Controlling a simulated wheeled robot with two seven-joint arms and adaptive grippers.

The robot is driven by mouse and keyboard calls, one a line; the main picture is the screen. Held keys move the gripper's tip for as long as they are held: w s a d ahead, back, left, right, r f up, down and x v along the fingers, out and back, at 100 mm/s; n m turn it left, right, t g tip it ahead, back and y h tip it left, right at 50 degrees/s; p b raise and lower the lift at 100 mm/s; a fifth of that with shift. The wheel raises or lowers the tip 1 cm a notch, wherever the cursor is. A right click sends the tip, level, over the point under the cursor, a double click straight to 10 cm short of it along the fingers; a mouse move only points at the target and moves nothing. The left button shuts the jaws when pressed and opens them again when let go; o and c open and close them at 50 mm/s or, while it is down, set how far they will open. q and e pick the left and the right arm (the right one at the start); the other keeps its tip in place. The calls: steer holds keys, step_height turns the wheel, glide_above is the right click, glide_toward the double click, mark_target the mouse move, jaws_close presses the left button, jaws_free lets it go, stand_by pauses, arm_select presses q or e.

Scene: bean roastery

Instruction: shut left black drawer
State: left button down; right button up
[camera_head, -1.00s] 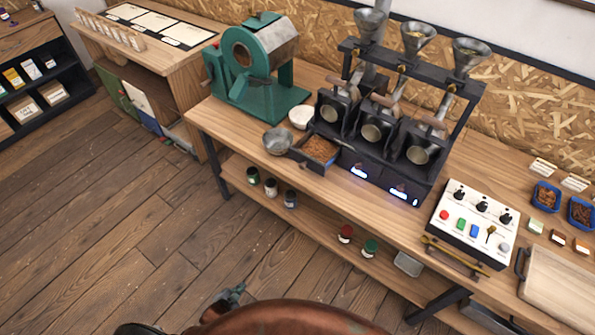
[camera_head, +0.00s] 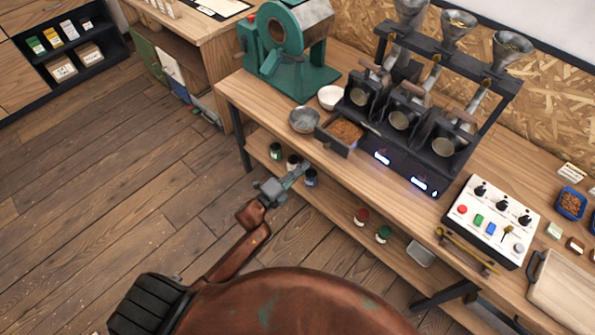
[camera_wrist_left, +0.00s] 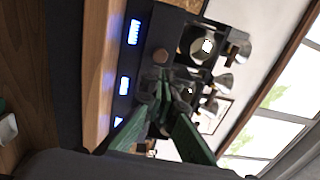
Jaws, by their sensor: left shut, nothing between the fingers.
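The left black drawer (camera_head: 340,142) stands pulled out from the black roaster sampler unit (camera_head: 405,150) and holds brown grounds or beans (camera_head: 347,131). Its front faces the near edge of the table. My left gripper (camera_head: 302,170) is shut and empty, below and in front of the drawer, apart from it in the picture. In the left wrist view its green fingers meet (camera_wrist_left: 160,92) before the dark unit with lit blue displays (camera_wrist_left: 134,32). I cannot make out the drawer there. My right gripper is not in view.
A metal bowl (camera_head: 304,120) stands just left of the drawer, with a white bowl (camera_head: 331,97) behind it. A green roaster (camera_head: 291,50) is farther left. Several jars (camera_head: 311,178) stand on the lower shelf near my gripper. A control panel (camera_head: 491,220) lies right.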

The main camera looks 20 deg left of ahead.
mark_target(325, 148)
arm_select(q)
steer(key=x, duration=0.8)
steer(key=shift+w+d, duration=0.15)
steer(key=shift+w, duration=0.25)
